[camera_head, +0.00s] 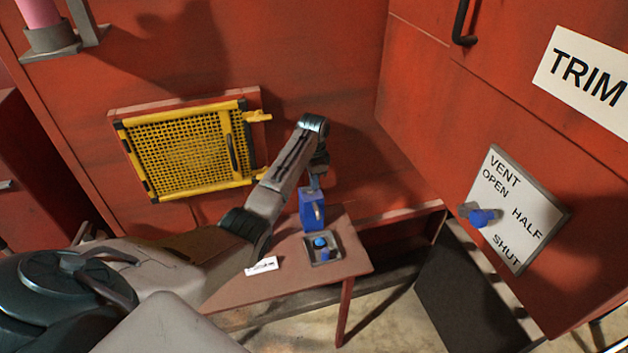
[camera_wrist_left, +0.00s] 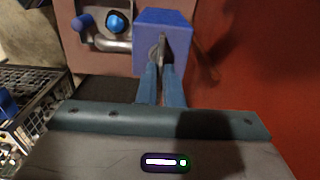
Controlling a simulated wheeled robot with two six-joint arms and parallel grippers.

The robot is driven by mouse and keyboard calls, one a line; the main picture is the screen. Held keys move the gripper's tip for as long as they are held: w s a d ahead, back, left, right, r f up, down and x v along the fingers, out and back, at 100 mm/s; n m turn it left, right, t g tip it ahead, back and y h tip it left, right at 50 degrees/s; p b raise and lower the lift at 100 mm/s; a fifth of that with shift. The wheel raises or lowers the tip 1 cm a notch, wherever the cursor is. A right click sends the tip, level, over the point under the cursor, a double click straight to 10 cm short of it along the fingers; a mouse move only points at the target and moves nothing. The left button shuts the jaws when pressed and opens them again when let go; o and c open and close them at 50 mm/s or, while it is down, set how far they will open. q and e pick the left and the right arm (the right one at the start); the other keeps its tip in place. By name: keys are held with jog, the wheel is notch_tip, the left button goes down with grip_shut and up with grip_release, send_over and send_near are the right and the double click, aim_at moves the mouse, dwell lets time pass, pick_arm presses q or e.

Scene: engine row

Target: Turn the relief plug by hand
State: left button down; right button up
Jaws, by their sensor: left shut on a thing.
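A blue block (camera_head: 312,209) stands at the back of the small table, with a pale metal piece on its side. In the left wrist view the block (camera_wrist_left: 165,28) has a thin metal tab (camera_wrist_left: 161,47) at its near face. My left gripper (camera_head: 316,184) comes down over the block; its two blue fingers (camera_wrist_left: 161,68) are close together on that tab. Beside the block is a grey plate (camera_head: 336,251) with a round blue knob (camera_head: 320,241) and a blue peg (camera_head: 325,254). I cannot tell which part is the relief plug. My right gripper is out of view.
The brown table (camera_head: 270,284) carries a small white label (camera_head: 262,265). A yellow mesh panel (camera_head: 190,150) is on the red wall behind. At right a VENT sign (camera_head: 512,210) has a blue-knobbed lever (camera_head: 481,217). A dark crate (camera_wrist_left: 30,100) shows in the left wrist view.

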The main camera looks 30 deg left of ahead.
pick_arm(q)
jog(key=shift+w+a+r, duration=0.15)
jog(key=shift+a+r, duration=0.05)
jog(key=shift+r, duration=0.1)
jog(key=c, duration=1.7)
grip_release()
jog(key=shift+o, duration=0.6)
jog(key=shift+s+f, duration=0.1)
jog(key=shift+s, duration=0.15)
jog(key=shift+r, duration=0.2)
notch_tip(320, 180, up, 10)
jog(key=b, duration=0.2)
jog(key=shift+r, duration=0.25)
jog(key=shift+f, duration=0.15)
